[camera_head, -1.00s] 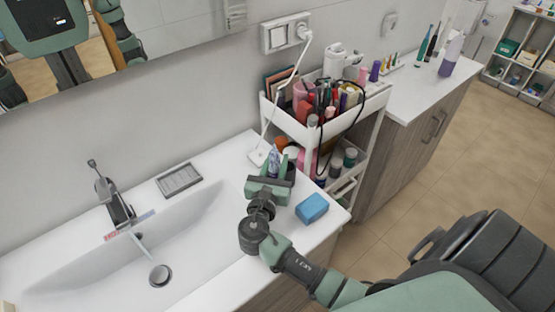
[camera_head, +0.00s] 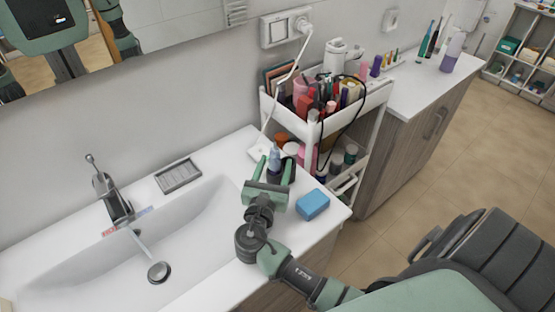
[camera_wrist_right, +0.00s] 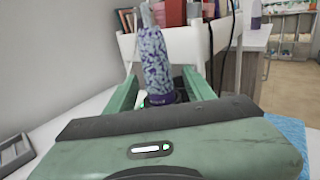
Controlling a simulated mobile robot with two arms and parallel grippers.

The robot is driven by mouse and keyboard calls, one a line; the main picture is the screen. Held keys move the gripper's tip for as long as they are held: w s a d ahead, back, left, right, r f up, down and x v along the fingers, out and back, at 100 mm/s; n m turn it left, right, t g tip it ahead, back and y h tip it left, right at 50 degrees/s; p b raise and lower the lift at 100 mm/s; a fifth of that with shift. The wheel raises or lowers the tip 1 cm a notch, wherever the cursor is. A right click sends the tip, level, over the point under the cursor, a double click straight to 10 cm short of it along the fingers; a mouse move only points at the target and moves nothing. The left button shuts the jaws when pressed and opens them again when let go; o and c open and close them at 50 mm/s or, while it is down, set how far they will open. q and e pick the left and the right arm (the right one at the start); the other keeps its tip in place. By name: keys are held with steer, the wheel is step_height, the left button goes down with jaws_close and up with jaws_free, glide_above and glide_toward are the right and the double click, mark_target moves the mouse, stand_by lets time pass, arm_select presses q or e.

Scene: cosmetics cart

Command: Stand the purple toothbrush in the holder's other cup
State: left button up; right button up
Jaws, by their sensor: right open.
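The purple toothbrush (camera_wrist_right: 156,62), with a purple-and-white speckled handle, stands upright in the right wrist view; its foot sits at a dark cup. In the head view its bluish body (camera_head: 275,157) shows past my right gripper (camera_head: 274,168). The dark holder (camera_head: 288,170) is beside it, at the counter's back right corner, partly hidden by the gripper. My right gripper is open, its green fingers on either side of the toothbrush, with a gap showing beside the handle. I cannot tell which cup the toothbrush stands in. My left gripper is out of view.
A blue sponge (camera_head: 312,205) lies right of the gripper. A white charger base (camera_head: 259,150) with a cable is behind. A white cart (camera_head: 349,122) full of cosmetics stands close at the right. A soap dish (camera_head: 178,176) and sink (camera_head: 200,225) are to the left.

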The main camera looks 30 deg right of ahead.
mark_target(274, 171)
steer(key=shift+b+v, duration=0.45)
steer(key=shift+v, duration=1.9)
